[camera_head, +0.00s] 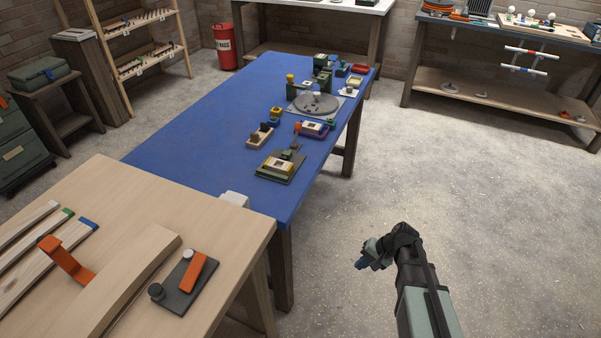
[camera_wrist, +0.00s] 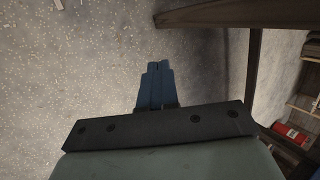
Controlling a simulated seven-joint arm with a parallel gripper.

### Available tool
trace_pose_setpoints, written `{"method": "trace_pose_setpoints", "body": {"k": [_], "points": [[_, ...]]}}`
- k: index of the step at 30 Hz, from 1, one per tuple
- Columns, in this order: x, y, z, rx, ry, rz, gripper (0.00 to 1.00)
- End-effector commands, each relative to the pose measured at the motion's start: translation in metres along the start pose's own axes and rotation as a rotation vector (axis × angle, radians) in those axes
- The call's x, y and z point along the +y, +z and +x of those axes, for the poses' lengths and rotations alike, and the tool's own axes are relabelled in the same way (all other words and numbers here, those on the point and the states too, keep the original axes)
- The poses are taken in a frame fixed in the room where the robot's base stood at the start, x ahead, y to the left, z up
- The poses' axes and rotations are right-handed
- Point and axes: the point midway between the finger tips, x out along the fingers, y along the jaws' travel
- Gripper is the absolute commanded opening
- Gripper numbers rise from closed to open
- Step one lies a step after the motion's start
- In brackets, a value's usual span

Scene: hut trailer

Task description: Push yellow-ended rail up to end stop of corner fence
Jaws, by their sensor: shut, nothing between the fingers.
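My gripper (camera_head: 362,263) hangs over the open floor to the right of the tables. In the wrist view its blue fingers (camera_wrist: 158,68) are together and empty, with bare floor beyond them. Pale wooden rails lie at the left of the wooden table: one with a green end (camera_head: 67,212), one with a blue end (camera_head: 89,224), and one (camera_head: 30,222) whose end shows no clear colour. I see no yellow end on any rail. I cannot make out the corner fence or its end stop for certain. My gripper is well apart from the rails.
The wooden table (camera_head: 115,192) also bears an orange bracket (camera_head: 66,259), a wide wooden board (camera_head: 135,272) and a dark plate (camera_head: 172,300) with an orange bar. The blue table (camera_head: 190,145) behind holds several small fixtures. The floor (camera_head: 460,190) around my gripper is clear.

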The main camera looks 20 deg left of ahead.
Motion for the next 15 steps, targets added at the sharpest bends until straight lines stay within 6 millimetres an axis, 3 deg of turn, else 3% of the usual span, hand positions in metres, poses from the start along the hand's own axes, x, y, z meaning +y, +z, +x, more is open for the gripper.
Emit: {"method": "trace_pose_setpoints", "body": {"k": [1, 6, 9, 15], "points": [[-0.030, -0.019, -0.009, 0.009, -0.080, 0.038, 0.00], [-0.112, -0.050, -0.045, -0.025, -0.356, 0.229, 0.00], [-0.148, -0.063, -0.066, -0.086, -0.511, 0.367, 0.00], [-0.197, -0.076, -0.099, -0.291, -0.769, 0.670, 0.00]]}}
